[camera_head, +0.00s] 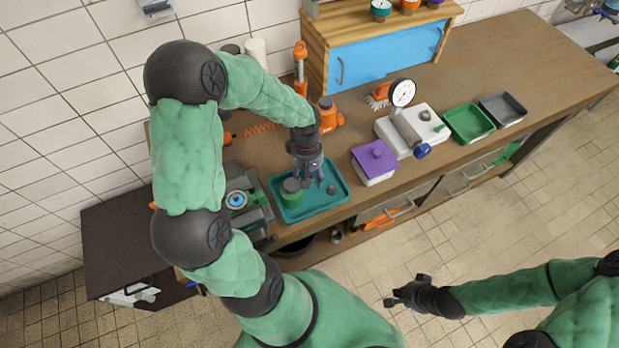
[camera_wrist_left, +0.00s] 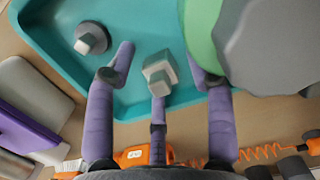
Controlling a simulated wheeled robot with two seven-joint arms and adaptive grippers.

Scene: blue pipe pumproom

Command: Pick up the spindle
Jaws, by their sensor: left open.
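A teal tray (camera_head: 336,205) lies on the bench; its floor also shows in the left wrist view (camera_wrist_left: 125,20). My left gripper (camera_head: 309,178) is over the tray, pointing down, its purple fingers (camera_wrist_left: 163,70) spread apart. Between the fingertips in the wrist view is a grey piece with a square stepped end (camera_wrist_left: 159,72), perhaps the spindle; no finger clearly touches it. A grey disc with a square knob (camera_wrist_left: 92,38) lies in the tray to its left. A green cylinder with a grey top (camera_head: 291,190) stands at the tray's left side. My right gripper (camera_head: 402,291) is empty, away from the bench, fingers apart.
The green cylinder (camera_wrist_left: 203,30) is close beside the right finger in the wrist view. A purple-lidded white box (camera_head: 375,162) stands right of the tray. A gauge device (camera_head: 408,130), a green bin (camera_head: 469,123) and a grey bin (camera_head: 503,109) stand farther right. A wood-and-blue cabinet (camera_head: 385,53) is behind.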

